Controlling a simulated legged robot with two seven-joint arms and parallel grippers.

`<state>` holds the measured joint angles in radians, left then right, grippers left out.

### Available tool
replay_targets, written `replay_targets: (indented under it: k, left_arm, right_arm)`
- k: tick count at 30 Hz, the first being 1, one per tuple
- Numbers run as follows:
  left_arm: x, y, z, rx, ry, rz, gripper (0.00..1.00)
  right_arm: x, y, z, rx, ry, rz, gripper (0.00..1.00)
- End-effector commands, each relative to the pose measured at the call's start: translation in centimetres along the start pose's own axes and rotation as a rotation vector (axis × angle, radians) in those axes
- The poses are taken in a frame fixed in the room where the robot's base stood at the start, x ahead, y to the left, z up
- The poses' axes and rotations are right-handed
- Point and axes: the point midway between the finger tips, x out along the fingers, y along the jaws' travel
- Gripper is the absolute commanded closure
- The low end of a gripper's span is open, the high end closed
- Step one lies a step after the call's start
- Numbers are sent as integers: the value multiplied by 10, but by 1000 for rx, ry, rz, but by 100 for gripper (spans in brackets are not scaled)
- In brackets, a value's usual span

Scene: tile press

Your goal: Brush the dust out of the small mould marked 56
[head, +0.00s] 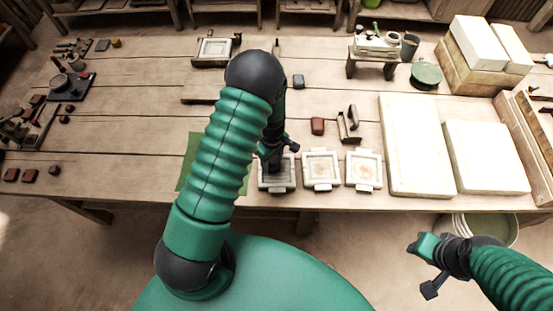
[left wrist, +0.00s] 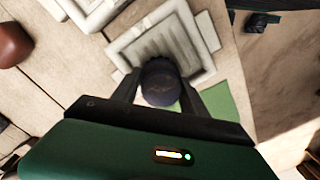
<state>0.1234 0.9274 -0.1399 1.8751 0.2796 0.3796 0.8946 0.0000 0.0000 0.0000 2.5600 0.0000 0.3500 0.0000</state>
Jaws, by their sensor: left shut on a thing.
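Three small square pale moulds stand in a row at the table's near edge: a left one (head: 277,186), a middle one (head: 321,170) and a right one (head: 363,170). The middle and right ones show reddish dust inside; the left one looks grey. No number is legible. My left gripper (head: 272,150) is over the left mould, shut on a dark round-topped brush (left wrist: 160,82). In the left wrist view the brush overlaps the edge of a ribbed mould (left wrist: 160,42); its bristles are hidden, so contact cannot be told. My right gripper (head: 428,268) is open and empty, off the table.
Two large white slabs (head: 417,145) lie right of the moulds. A green mat (head: 190,165) is partly behind my left arm. A red-brown block (head: 317,126) and a small metal stand (head: 349,125) are behind the moulds. A bucket (head: 500,228) stands below the table edge.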

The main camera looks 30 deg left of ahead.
Motion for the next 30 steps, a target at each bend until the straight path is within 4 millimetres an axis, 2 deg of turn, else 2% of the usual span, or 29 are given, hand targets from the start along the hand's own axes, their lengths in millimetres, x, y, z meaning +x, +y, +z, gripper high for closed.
replay_targets:
  k: [5,24,30]
  left_arm:
    - [-1,-4,-2,0,0,1,81]
    - [1,-25,23,2,-2,-3,81]
    - [1,-22,26,2,-1,0,81]
  right_arm:
    - [-2,0,0,0,0,0,64]
    - [-12,0,-3,0,0,0,64]
    - [-12,0,-3,0,0,0,64]
